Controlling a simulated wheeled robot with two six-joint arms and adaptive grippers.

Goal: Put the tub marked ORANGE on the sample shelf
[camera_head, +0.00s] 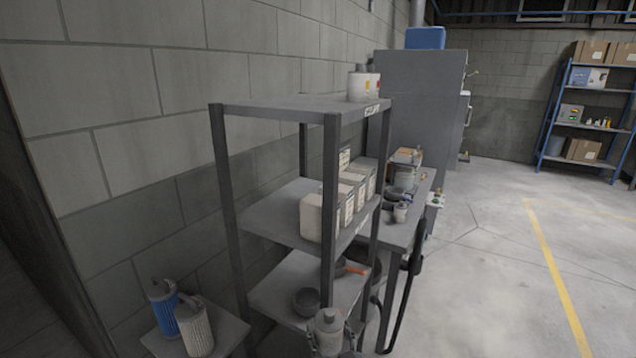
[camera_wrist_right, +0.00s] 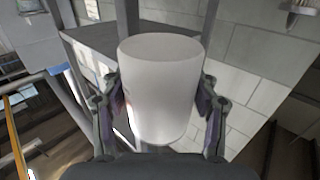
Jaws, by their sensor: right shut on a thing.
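My right gripper (camera_head: 329,342) is shut on a pale tub with a grey cap (camera_head: 328,322), low in front of the grey shelf rack (camera_head: 333,200). In the right wrist view the white tub (camera_wrist_right: 160,85) sits between both fingers (camera_wrist_right: 160,115); no readable marking shows on it, so I cannot tell its colour name. The rack's top board (camera_head: 270,106) holds white tubs with coloured labels (camera_head: 362,85) at its far right end. Small labels on the board edges are too small to read surely, so I cannot tell which is the sample shelf. My left gripper is out of view.
The rack's middle board (camera_head: 275,217) holds several white containers (camera_head: 319,217) on its right; its left part is bare. The lower board (camera_head: 275,285) holds a dark bowl (camera_head: 305,301). Blue and white ribbed canisters (camera_head: 194,325) stand lower left. Open floor (camera_head: 490,270) lies right.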

